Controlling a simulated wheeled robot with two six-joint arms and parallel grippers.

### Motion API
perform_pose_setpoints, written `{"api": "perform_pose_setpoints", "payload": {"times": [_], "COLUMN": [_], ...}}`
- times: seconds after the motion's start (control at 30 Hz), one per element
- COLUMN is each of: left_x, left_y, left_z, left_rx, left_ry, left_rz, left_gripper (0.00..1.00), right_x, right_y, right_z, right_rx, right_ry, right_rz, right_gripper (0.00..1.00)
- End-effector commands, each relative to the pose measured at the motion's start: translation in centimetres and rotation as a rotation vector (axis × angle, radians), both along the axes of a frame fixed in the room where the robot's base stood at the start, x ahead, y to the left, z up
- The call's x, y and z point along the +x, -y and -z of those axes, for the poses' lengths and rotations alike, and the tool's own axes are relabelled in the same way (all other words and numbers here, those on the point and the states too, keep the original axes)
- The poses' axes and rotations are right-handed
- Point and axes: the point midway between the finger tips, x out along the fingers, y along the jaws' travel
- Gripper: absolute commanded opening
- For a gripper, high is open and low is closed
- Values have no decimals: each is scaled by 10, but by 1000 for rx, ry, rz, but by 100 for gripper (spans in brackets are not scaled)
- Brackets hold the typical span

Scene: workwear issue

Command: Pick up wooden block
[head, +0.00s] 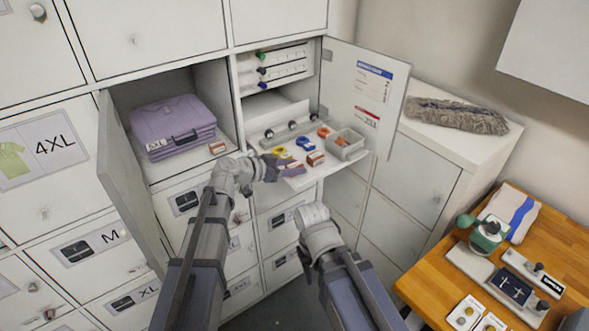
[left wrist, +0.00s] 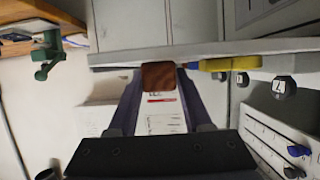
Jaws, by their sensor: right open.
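The wooden block (left wrist: 160,77) is a small reddish-brown piece in the left wrist view. It sits between the fingertips of my left gripper (left wrist: 165,85) and fills the gap between them, so the gripper looks shut on it. The block is at the level of the shelf's surface; I cannot tell whether it still touches. In the head view my left gripper (head: 288,168) is at the front left of the pull-out shelf (head: 318,178), and the block is hard to make out there. My right arm (head: 320,235) is low in front of the lockers; its fingertips are hidden.
The shelf also holds a yellow tape roll (head: 282,152), a reddish-brown box with a pale band (head: 316,159) and a grey bin (head: 346,150). An open door (head: 362,95) stands right of the shelf, another (head: 125,175) at left. A wooden table (head: 430,290) is lower right.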

Motion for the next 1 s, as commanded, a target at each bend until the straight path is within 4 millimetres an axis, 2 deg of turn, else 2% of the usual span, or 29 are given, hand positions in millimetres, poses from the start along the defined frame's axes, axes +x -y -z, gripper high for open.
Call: {"api": "perform_pose_setpoints", "payload": {"times": [0.07,0.4,0.77,1.0], "left_x": [0,0,0,0], "left_y": [0,0,0,0], "left_z": [0,0,-1,-14], "left_rx": [0,0,0,0], "left_ry": [0,0,0,0], "left_rz": [0,0,0,0], "left_gripper": [39,1,0,0], "right_x": [0,0,0,0], "right_y": [0,0,0,0], "right_z": [0,0,-1,-14], "right_rx": [0,0,0,0], "right_ry": [0,0,0,0], "right_rz": [0,0,0,0], "right_gripper": [50,50,50,50]}}
